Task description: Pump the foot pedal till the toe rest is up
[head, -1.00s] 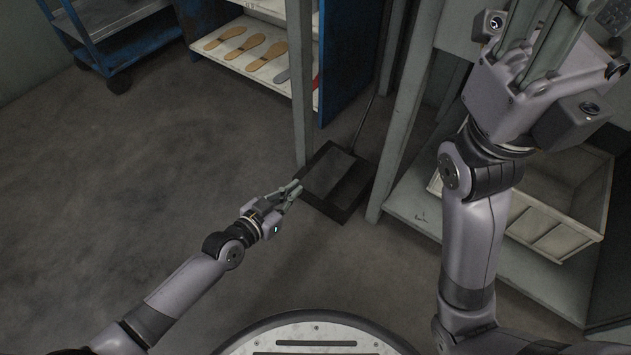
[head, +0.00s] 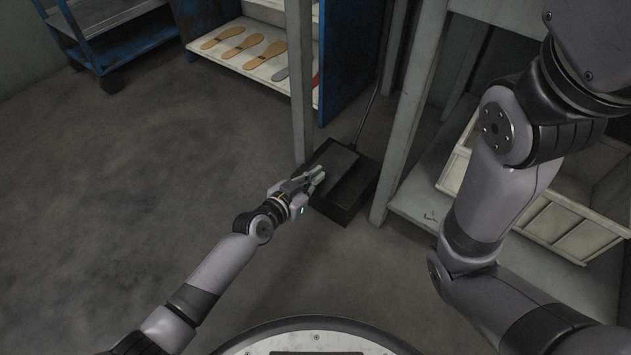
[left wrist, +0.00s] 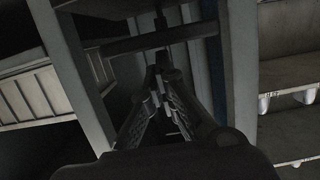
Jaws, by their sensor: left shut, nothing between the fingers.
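The black foot pedal (head: 346,184) is a dark box-like unit on the floor, with a thin rod running up behind it. My left gripper (head: 319,174) is shut and empty, its fingertips at the pedal's left side and overlapping its top plate in the head view. I cannot tell whether they touch it. In the left wrist view the closed fingers (left wrist: 159,80) point into a dark area, where the pedal is hard to make out. The toe rest is not visible in these frames. My right gripper is out of view; only its arm shows at the right.
A grey post (head: 300,95) stands just behind the pedal, and a grey table leg (head: 404,135) to its right. A pale crate (head: 540,205) sits on a low shelf. A blue cabinet with soles (head: 270,58) is behind. Open floor lies left.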

